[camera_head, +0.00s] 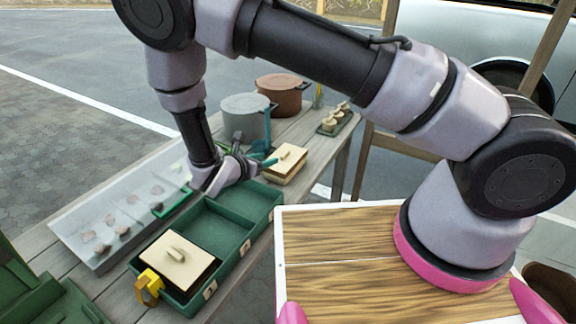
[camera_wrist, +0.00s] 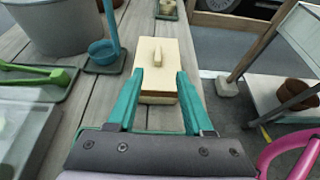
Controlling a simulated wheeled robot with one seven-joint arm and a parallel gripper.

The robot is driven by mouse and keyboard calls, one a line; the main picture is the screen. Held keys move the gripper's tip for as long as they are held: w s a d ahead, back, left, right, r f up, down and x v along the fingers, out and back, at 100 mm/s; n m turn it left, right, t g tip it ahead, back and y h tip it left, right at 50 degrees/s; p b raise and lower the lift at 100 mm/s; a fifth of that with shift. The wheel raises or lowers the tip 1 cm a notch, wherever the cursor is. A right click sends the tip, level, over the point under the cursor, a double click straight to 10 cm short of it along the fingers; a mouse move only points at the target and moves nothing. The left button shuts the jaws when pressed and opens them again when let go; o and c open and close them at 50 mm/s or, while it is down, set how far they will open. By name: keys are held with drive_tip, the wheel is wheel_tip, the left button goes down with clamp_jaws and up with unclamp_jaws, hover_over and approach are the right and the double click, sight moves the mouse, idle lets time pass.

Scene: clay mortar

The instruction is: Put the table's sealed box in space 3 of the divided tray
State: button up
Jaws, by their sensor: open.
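The sealed box (camera_head: 287,165) is cream with a handle on its lid and sits on the table beyond the tray's far end. In the wrist view the box (camera_wrist: 158,62) lies ahead, lined up between the fingers. My gripper (camera_head: 266,163) is open and empty, its teal fingers near the box; it also shows in the wrist view (camera_wrist: 159,75). I cannot tell if the fingers touch it. The divided tray (camera_head: 262,231) is green with number labels too small to read surely.
A grey pot (camera_head: 245,117) and a brown pot (camera_head: 279,96) stand behind. A small tray of pieces (camera_head: 334,121) is farther right. A clear-covered tray (camera_head: 125,214) lies left; a yellow item (camera_head: 149,287) is beside the green tray.

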sight(283, 154)
drive_tip(key=x, duration=0.5)
drive_tip(key=shift+w+d+f, duration=0.1)
drive_tip(key=shift+w+f, duration=0.2)
drive_tip(key=shift+f, duration=0.05)
drive_tip(key=x, duration=0.5)
drive_tip(key=shift+f, duration=0.15)
drive_tip(key=shift+c, duration=0.3)
clamp_jaws()
idle(0.6)
